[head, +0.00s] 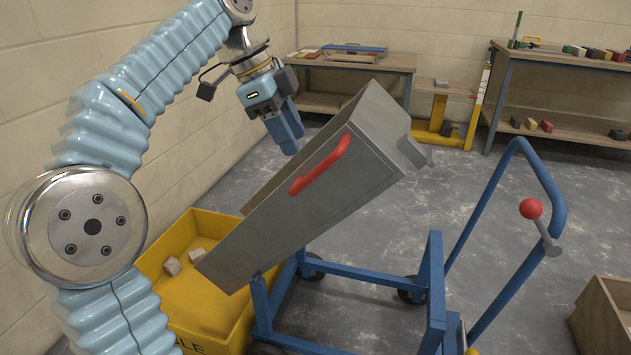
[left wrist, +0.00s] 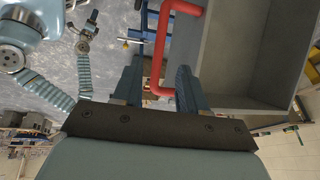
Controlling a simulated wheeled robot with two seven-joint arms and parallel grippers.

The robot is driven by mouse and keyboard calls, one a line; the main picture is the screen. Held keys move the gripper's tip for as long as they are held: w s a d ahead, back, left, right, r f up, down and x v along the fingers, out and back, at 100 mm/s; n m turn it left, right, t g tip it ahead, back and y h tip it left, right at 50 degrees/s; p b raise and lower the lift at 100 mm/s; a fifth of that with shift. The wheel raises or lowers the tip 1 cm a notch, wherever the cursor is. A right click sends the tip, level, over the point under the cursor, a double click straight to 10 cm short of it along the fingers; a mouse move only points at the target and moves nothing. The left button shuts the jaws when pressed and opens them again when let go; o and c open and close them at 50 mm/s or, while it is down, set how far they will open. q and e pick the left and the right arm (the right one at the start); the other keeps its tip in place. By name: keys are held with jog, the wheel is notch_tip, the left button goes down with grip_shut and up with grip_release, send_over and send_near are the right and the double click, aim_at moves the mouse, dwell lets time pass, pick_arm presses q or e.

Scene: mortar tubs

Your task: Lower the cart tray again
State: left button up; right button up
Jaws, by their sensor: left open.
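The grey cart tray (head: 325,215) is steeply tilted on the blue cart frame (head: 437,290). Its low end hangs over a yellow tub and its far end is raised. A red handle (head: 322,167) is fixed to its near side wall. My left gripper (head: 290,147) is open and points down, above and left of the handle in the head view. In the left wrist view, the red handle (left wrist: 157,55) shows between the fingers (left wrist: 157,88), beside the tray wall (left wrist: 240,95). I cannot tell whether it touches them. Another arm of mine shows small there; its jaws are unclear.
A blue push bar (head: 500,170) and a red-knobbed lever (head: 531,209) rise at the cart's right. A wooden box (head: 605,315) stands at the lower right. Two workbenches stand at the back, with open floor before them.

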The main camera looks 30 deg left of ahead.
pick_arm(q)
jog(key=b, duration=0.3)
send_near(317, 183)
jog(key=s+d+f, duration=0.3)
jog(key=d+f, duration=0.2)
jog(key=d, duration=0.1)
jog(key=shift+w+f, duration=0.15)
jog(key=shift+w, duration=0.05)
grip_shut()
